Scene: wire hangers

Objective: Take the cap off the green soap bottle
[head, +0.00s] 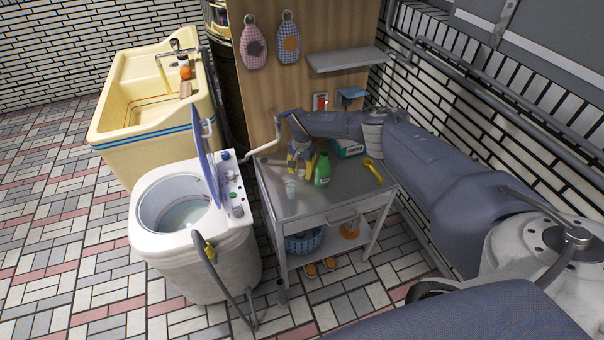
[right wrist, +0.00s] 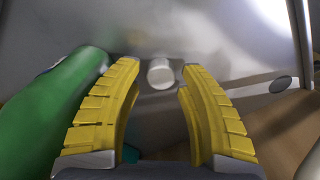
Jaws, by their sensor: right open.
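The green soap bottle (head: 322,170) stands upright on the metal cart, with a pale label on its front. In the right wrist view the bottle (right wrist: 50,115) fills the left side, beside the fingers. My right gripper (head: 300,168) points down just left of the bottle. Its yellow fingers (right wrist: 160,95) are open with nothing clasped between them. A small white round thing (right wrist: 160,73) shows beyond the fingertips; I cannot tell whether it is the cap. A small pale cup-like thing (head: 290,188) stands on the cart near the gripper. My left gripper is not in view.
The cart top (head: 330,204) is clear at the front. A green powder box (head: 348,148) and a yellow scoop (head: 373,170) lie behind and right of the bottle. A washing machine (head: 190,225) stands left of the cart. A shelf (head: 346,60) hangs above.

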